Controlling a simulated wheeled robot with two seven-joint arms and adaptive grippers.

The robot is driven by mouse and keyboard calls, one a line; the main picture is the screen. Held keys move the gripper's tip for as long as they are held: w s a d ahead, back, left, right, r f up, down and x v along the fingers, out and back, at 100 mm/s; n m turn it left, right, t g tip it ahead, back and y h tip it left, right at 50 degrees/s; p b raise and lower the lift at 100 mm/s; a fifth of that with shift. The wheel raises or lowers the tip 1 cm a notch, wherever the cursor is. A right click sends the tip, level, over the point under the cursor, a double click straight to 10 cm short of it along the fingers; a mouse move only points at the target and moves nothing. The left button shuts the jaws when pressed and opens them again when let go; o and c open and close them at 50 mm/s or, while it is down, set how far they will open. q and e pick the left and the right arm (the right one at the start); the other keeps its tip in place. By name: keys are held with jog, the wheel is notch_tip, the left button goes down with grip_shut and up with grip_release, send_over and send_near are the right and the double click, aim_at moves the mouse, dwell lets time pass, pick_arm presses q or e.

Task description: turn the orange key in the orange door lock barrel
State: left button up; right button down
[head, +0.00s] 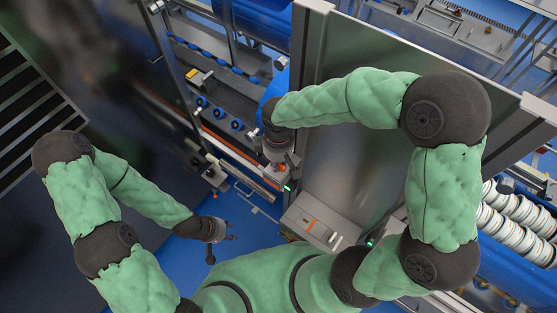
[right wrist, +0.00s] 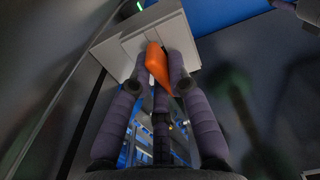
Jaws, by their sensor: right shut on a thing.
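The orange key (right wrist: 157,65) is between the fingertips of my right gripper (right wrist: 162,72) in the right wrist view, and the gripper is shut on it. Its far end lies against a pale grey box-like housing (right wrist: 120,50). The orange lock barrel cannot be made out; the key and fingers cover that spot, so I cannot tell how deep the key sits. In the head view my right gripper (head: 281,167) is beside the metal door panel's edge, with a bit of orange at its tips. My left gripper (head: 221,240) has its fingers spread, empty, over the blue floor.
A grey box with an orange strip (head: 318,222) stands right of centre, near my body. A tall metal panel (head: 345,170) is behind my right arm. Machine rails with blue rollers (head: 215,110) lie at upper left. Stacked white tubs (head: 520,212) are at right. Blue floor around my left gripper is clear.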

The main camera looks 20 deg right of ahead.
jog(key=shift+n, duration=0.9)
jog(key=shift+f+m+b, duration=0.1)
jog(key=shift+m+b, duration=0.25)
jog(key=shift+m, duration=0.75)
jog(key=c, duration=1.1)
grip_release()
jog(key=shift+r, duration=0.2)
notch_tip(320, 180, up, 12)
